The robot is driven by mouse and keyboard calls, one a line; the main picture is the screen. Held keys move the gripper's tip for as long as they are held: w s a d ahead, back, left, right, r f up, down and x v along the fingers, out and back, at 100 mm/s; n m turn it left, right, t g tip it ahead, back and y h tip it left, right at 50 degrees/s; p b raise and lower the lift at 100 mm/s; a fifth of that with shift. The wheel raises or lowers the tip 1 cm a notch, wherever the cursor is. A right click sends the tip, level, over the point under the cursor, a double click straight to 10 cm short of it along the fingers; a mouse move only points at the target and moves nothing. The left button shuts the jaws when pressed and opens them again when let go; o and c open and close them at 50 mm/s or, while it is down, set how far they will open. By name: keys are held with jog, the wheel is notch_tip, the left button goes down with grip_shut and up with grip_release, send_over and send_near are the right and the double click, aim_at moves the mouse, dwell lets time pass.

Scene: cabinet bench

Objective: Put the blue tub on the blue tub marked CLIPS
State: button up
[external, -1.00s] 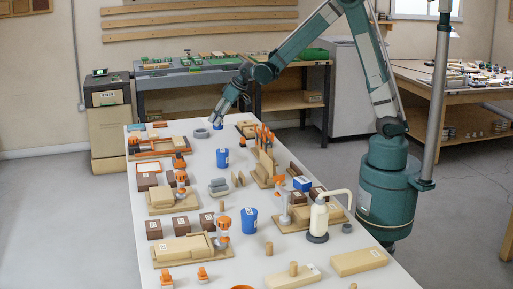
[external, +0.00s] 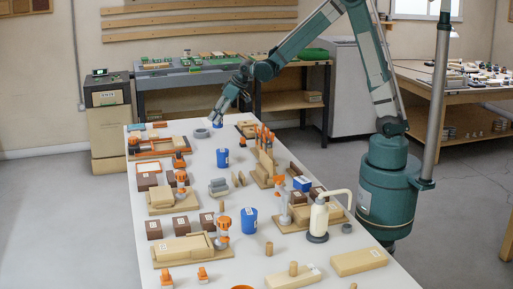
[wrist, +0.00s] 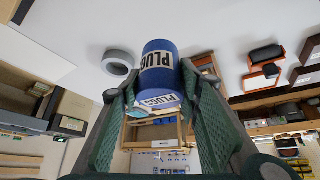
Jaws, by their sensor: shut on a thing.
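A blue tub (wrist: 158,65) with a white PLUGS label is between the two fingers of my gripper (wrist: 153,88) in the wrist view. My gripper is shut on it. In the external view my gripper (external: 216,119) is at the far end of the white table, with the held tub (external: 218,125) small and partly hidden beneath it. Two more blue tubs stand upright on the table, one in the middle (external: 222,158) and one nearer (external: 249,220). Their labels are too small to read, so I cannot tell which is marked CLIPS.
A grey ring (external: 201,133) lies left of my gripper. Wooden fixtures with orange parts (external: 173,200) line the table's left side. A rack with orange-topped pieces (external: 265,155) and a cream pump bottle (external: 319,218) stand on the right.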

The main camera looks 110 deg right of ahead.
jog(key=w+a+r+n+y+p, duration=0.1)
jog(key=w+a+r+n, duration=0.2)
jog(key=a, duration=0.8)
notch_tip(320, 180, up, 5)
jog(key=n+t+y+p, duration=0.1)
jog(key=n+y, duration=0.1)
send_over(222, 150)
jog(key=shift+s, duration=0.1)
jog(key=shift+f, duration=0.1)
jog(key=shift+f+b, duration=0.65)
jog(key=shift+f, duration=2.45)
jog(key=shift+f+b, duration=0.5)
jog(key=shift+f, duration=1.35)
jog(key=shift+f, duration=0.15)
